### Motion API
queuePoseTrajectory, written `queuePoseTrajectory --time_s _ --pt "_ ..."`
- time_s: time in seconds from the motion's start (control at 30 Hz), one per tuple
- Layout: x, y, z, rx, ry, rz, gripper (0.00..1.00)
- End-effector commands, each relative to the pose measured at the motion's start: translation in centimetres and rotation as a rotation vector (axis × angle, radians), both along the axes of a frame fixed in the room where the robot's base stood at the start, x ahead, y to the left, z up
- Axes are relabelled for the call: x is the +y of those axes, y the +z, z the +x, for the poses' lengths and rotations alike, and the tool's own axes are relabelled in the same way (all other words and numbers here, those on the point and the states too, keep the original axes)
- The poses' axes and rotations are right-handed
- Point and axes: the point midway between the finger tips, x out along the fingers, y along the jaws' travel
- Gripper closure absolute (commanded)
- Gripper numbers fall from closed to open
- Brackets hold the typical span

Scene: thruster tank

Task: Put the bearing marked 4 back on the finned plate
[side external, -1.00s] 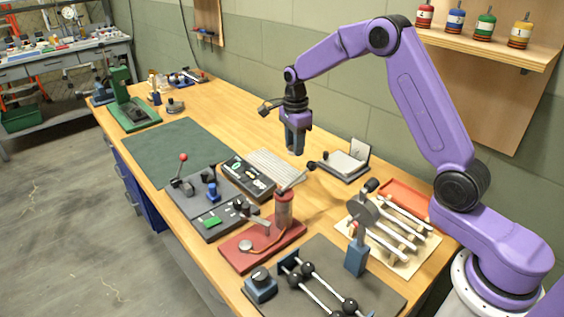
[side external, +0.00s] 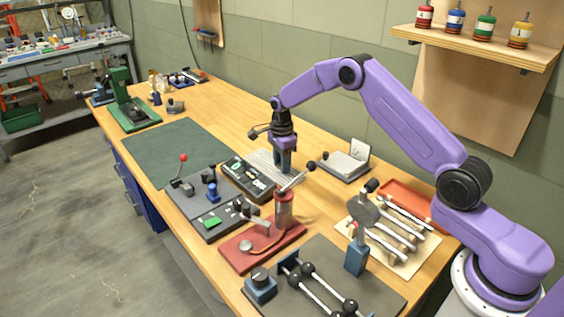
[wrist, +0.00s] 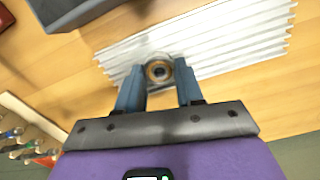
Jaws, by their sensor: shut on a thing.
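The finned plate (wrist: 225,42) is a pale grey ridged sheet lying on the wooden bench. In the side view the plate (side external: 262,160) is partly hidden by my gripper (side external: 282,171). In the wrist view my gripper (wrist: 160,88) is shut on a small ring-shaped bearing (wrist: 158,70) with a tan ring and a dark centre. The bearing is over the plate's near edge in that view. I cannot tell if it touches the plate. Its marking cannot be read, and in the side view it is too small to make out.
A dark box with small parts (side external: 247,179) stands close left of the plate. A red-based press (side external: 262,243) with a raised lever is in front. The green mat (side external: 175,150) is clear.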

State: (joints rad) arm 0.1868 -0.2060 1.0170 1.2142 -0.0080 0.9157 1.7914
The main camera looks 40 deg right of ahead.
Motion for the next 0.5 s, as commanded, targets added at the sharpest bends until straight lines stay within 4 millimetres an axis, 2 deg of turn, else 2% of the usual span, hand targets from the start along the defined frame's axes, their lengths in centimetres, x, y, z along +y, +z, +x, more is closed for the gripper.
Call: queuePoseTrajectory --time_s 0.33,0.37,0.4,0.43,0.5 --pt "0.0 -0.3 0.04 -0.001 0.0 0.0 0.99" --pt "0.0 -0.3 0.04 -0.002 0.0 0.0 0.57" --pt "-0.01 -0.28 0.04 -0.002 0.0 0.0 0.44" --pt "-0.01 -0.28 0.04 -0.002 0.0 0.0 0.38" --pt "-0.01 -0.27 0.03 -0.001 0.0 0.0 0.38"
